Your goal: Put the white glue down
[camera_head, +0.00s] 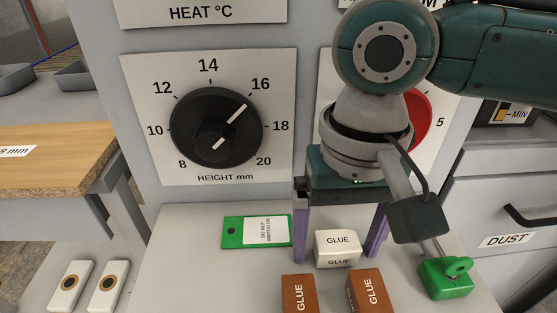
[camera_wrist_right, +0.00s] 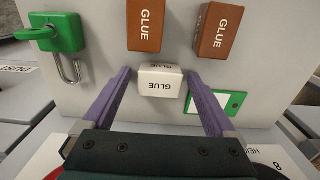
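The white glue (camera_head: 338,248) is a small white block labelled GLUE, and it appears to rest on the grey ledge (camera_head: 190,270) below the dials. My right gripper (camera_head: 335,259) points down with its two purple fingers on either side of the white glue. In the right wrist view the white glue (camera_wrist_right: 160,82) lies between the fingertips (camera_wrist_right: 158,71), with a gap visible on each side. The right gripper is open and does not hold it. My left gripper is in neither view.
Two brown GLUE blocks (camera_head: 298,294) (camera_head: 367,292) stand in front of the white one. A green tag (camera_head: 232,232) lies left of the gripper, and a green padlock (camera_head: 446,278) lies at right. The HEIGHT dial (camera_head: 205,105) is on the panel behind. The ledge's left part is clear.

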